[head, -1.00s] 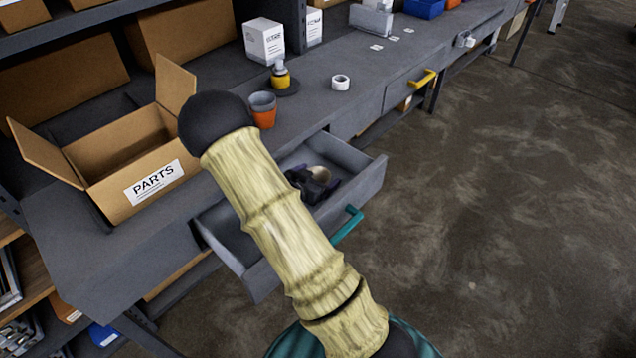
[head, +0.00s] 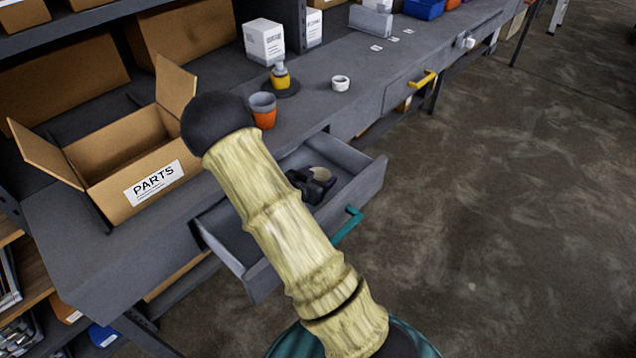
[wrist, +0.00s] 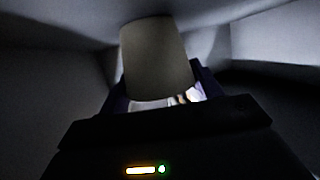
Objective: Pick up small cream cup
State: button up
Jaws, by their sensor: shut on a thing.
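The small cream cup (wrist: 155,58) is between the jaws of my gripper (wrist: 160,98) in the wrist view, and the jaws are shut on it. In the head view, my dark gripper (head: 312,185) is down inside the open grey drawer (head: 255,280), and a pale part of the cup (head: 320,174) shows at it. My arm hides part of the drawer's inside. I cannot tell whether the cup touches the drawer floor.
The drawer has a teal handle (head: 347,226). On the bench above stand an orange cup with a grey rim (head: 263,112), a white tape roll (head: 340,83), a yellow bottle (head: 280,76) and an open PARTS box (head: 150,185). The floor at right is clear.

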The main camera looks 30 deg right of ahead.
notch_tip(320, 180, up, 10)
jog(key=p, duration=0.1)
dwell(0.4)
jog(key=shift+r, duration=0.1)
dwell(0.4)
